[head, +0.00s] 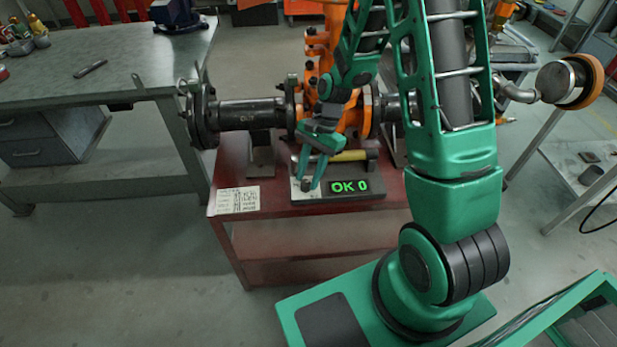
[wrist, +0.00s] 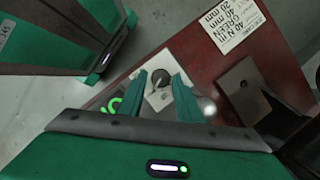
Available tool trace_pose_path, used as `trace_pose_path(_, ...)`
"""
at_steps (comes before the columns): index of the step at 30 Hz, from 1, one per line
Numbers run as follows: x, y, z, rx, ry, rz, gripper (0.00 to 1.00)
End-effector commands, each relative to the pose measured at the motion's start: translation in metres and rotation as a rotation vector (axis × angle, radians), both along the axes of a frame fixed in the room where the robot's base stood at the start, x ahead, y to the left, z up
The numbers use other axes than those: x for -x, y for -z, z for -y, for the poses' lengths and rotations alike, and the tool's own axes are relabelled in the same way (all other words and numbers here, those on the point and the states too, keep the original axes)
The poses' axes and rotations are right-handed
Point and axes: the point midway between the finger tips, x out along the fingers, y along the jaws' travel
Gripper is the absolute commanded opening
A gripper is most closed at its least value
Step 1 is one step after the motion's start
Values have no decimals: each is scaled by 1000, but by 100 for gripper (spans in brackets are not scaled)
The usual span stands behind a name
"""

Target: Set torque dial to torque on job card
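The job card (head: 238,200) lies on the left front of the red bench. In the wrist view the card (wrist: 235,22) is cut by the frame edge; "40 N m", "GREEN" and "20 mm" seem readable. The torque dial appears to be the dark round knob (wrist: 160,79) on a pale plate, left of the display. My gripper (head: 307,184) points down over that knob. Its two fingers (wrist: 160,76) are apart, one on each side of the knob. I cannot tell whether they touch it.
A tool with a yellow handle (head: 348,156) lies behind the display. Black flanged pipe (head: 250,113) and an orange valve (head: 320,60) stand at the bench's back. A grey worktable (head: 100,65) is at left. The bench front between card and station is clear.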

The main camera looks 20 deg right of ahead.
Motion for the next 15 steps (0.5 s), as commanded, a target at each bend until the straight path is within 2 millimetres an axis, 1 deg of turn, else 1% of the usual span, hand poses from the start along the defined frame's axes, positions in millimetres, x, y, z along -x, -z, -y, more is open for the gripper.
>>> trace_pose_path(3,2,9,-3,0,-1,0,32)
trace_pose_path(6,2,12,-5,1,-1,0,32)
trace_pose_path(14,2,13,-5,1,-1,1,32)
trace_pose_path(15,2,13,-5,1,-1,1,25)
